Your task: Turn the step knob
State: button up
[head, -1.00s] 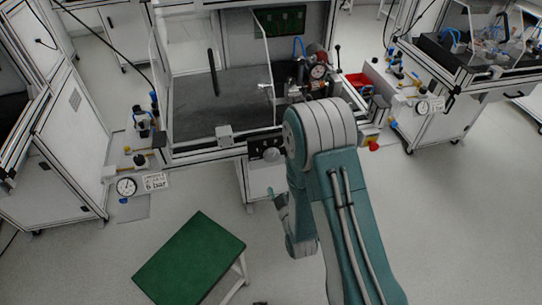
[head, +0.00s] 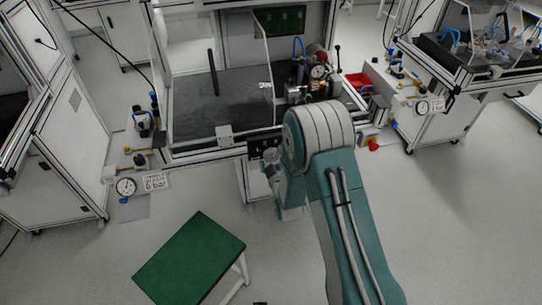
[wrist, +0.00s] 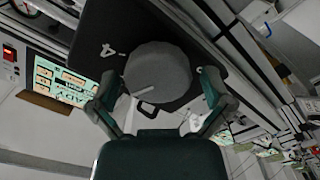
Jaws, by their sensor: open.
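The step knob (wrist: 165,68) is a round grey knob with a pale pointer line. It sits on a black panel (wrist: 110,25) in the wrist view. The pointer line slants slightly, lower at its left end. My gripper (wrist: 158,82) is open, with one green-and-grey finger on each side of the knob. I cannot tell whether either finger touches it. In the head view, the black panel (head: 256,146) is on the front of the middle bench, and my arm largely hides the gripper and knob.
The middle bench (head: 205,153) has a clear guard, a dial gauge (head: 319,71) and a red bin (head: 358,80). A green-topped stool (head: 190,258) stands at lower left. Other benches flank both sides. Grey floor is clear at right.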

jog(key=c, duration=1)
jog(key=shift+o, duration=0.2)
jog(key=shift+m, duration=0.3)
jog(key=m, duration=0.8)
jog(key=shift+d, duration=0.1)
jog(key=shift+m, duration=0.4)
jog(key=o, duration=1)
jog(key=shift+c, duration=0.2)
